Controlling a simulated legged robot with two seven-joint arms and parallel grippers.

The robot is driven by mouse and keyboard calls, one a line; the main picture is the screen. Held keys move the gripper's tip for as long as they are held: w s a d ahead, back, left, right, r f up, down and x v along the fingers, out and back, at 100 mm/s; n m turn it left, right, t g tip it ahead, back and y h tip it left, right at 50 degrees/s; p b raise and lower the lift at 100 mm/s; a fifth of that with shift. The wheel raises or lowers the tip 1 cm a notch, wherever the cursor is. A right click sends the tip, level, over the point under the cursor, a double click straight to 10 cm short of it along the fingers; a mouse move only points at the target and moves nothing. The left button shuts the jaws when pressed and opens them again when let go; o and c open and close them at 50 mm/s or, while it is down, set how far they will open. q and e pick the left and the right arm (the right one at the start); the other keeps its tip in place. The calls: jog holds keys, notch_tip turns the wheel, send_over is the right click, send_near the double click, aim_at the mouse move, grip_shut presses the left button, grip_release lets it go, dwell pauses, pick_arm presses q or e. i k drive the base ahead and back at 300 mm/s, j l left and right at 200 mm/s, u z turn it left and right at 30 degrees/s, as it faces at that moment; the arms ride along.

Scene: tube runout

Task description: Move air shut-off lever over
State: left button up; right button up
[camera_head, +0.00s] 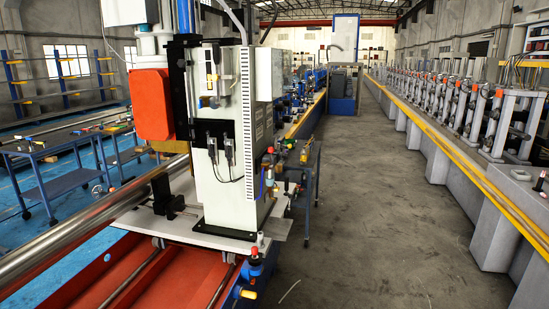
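I cannot tell for sure which part is the air shut-off lever. A small blue fitting with red parts (256,262) sits at the front right corner of the machine's base plate. A small yellow piece (248,294) sticks out just below it, on the side of the red bed. More small fittings with red and blue parts (268,170) are on the right side of the tall white machine cabinet (215,190). They are too small to make out. Neither of my grippers is in view.
A long steel tube (90,221) runs along the left of the red bed (165,275). A blue cart (307,180) stands right of the cabinet. The grey floor aisle (370,220) is clear. A yellow-edged machine line (455,150) bounds it on the right.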

aim_at(270, 149)
jog(key=i+l, duration=0.65)
jog(key=i+l+u, duration=0.15)
jog(key=i+l, duration=0.5)
jog(key=l, duration=0.15)
